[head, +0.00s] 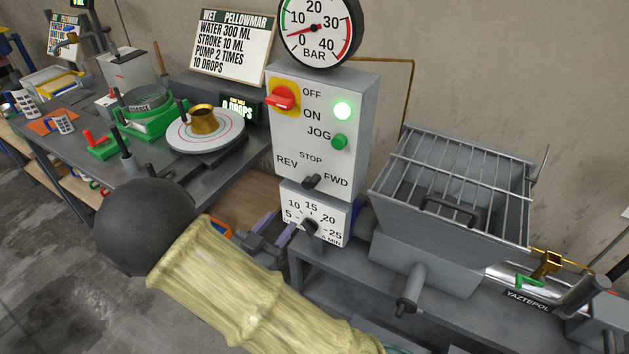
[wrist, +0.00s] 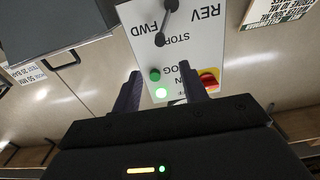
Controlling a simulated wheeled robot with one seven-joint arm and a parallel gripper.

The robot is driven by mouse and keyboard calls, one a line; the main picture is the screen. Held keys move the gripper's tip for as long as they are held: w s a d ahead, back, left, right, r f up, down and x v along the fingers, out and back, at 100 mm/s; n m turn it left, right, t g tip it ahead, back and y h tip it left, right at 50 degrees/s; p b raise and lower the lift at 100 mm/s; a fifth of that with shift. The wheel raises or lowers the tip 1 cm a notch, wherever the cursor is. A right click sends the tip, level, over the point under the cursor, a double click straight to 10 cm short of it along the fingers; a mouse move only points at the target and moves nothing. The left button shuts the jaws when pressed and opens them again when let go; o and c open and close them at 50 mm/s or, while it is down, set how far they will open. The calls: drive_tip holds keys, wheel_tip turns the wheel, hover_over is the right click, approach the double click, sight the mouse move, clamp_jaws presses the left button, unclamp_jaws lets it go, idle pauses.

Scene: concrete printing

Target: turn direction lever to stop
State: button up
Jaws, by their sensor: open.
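The direction lever (head: 311,182) is a dark handle on the grey control box (head: 318,130), below the STOP label and between REV and FWD. In the wrist view, which is upside down, the lever (wrist: 165,24) has its round tip between the FWD and STOP lettering, leaning to the FWD side. My gripper (head: 278,229) is open and empty, low and left of the lever in the head view. In the wrist view, the gripper (wrist: 159,71) has its fingers apart before the panel, with the lever beyond the tips and not touched.
A red switch (head: 281,98), lit green lamp (head: 342,111) and green JOG button (head: 339,141) sit above the lever. A dial (head: 310,226) is below it. A grated hopper (head: 450,200) stands close on the right. A turntable with a brass cup (head: 203,120) is left.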

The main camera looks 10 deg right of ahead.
sight(311, 185)
drive_tip(key=p+x, duration=0.3)
drive_tip(key=x, duration=1.4)
drive_tip(key=shift+w+d+f+p, duration=0.1)
drive_tip(key=shift+w+f+p, duration=0.1)
drive_tip(key=shift+p, duration=0.15)
